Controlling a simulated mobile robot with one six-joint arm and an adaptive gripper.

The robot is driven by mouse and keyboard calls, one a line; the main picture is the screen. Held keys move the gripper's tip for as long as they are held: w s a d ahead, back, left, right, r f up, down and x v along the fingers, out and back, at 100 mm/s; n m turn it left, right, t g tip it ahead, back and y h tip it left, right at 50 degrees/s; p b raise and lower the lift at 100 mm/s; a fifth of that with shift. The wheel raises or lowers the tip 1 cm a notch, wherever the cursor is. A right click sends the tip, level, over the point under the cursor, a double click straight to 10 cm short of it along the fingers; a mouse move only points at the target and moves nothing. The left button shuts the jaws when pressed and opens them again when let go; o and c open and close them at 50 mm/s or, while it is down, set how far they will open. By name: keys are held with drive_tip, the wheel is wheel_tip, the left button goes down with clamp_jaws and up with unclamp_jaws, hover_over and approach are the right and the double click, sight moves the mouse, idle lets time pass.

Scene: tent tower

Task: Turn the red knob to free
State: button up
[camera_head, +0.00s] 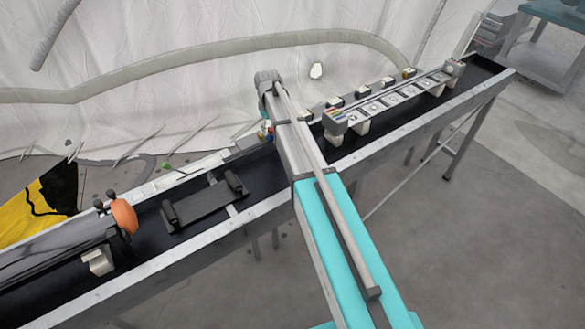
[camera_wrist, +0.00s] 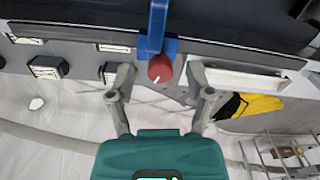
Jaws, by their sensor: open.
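The red knob (camera_wrist: 160,68) is a small round knob in the wrist view, set on a blue bracket (camera_wrist: 157,43) at the edge of the dark trough. My gripper (camera_wrist: 159,77) is open, with one finger on each side of the knob. Gaps show between the knob and both fingers, and nothing is held. The knob's marking, and so its setting, cannot be read. In the head view a small blue and red part shows beside my arm at the trough's far edge; my gripper is hidden there.
The long black trough (camera_head: 257,172) runs diagonally on metal legs. It holds a dark roller bracket (camera_head: 203,203), an orange disc (camera_head: 124,215) and a row of white blocks (camera_head: 385,98). A grey hose (camera_head: 230,50) hangs along the white tent wall behind. Yellow cloth (camera_head: 35,212) lies at left.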

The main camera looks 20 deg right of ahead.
drive_tip(key=m, duration=0.4)
wheel_tip(320, 180, up, 14)
drive_tip(key=p, duration=1.4)
drive_tip(key=s+f+m+b, duration=0.1)
drive_tip(key=s+f+b, duration=0.1)
drive_tip(key=s, duration=1.2)
drive_tip(key=s+f+b, duration=0.3)
drive_tip(key=s, duration=1.2)
drive_tip(key=shift+a+f+m+b, duration=0.15)
drive_tip(key=shift+f+m+b, duration=0.15)
drive_tip(key=shift+m, duration=0.1)
wheel_tip(320, 180, up, 5)
drive_tip(key=n+p, duration=0.1)
drive_tip(key=p, duration=0.4)
hover_over(271, 129)
drive_tip(key=shift+w+r, duration=0.15)
drive_tip(key=shift+r, duration=0.05)
drive_tip(key=shift+f, duration=0.2)
wheel_tip(271, 129, down, 13)
drive_tip(key=b, duration=1.3)
drive_tip(key=shift+f, duration=0.2)
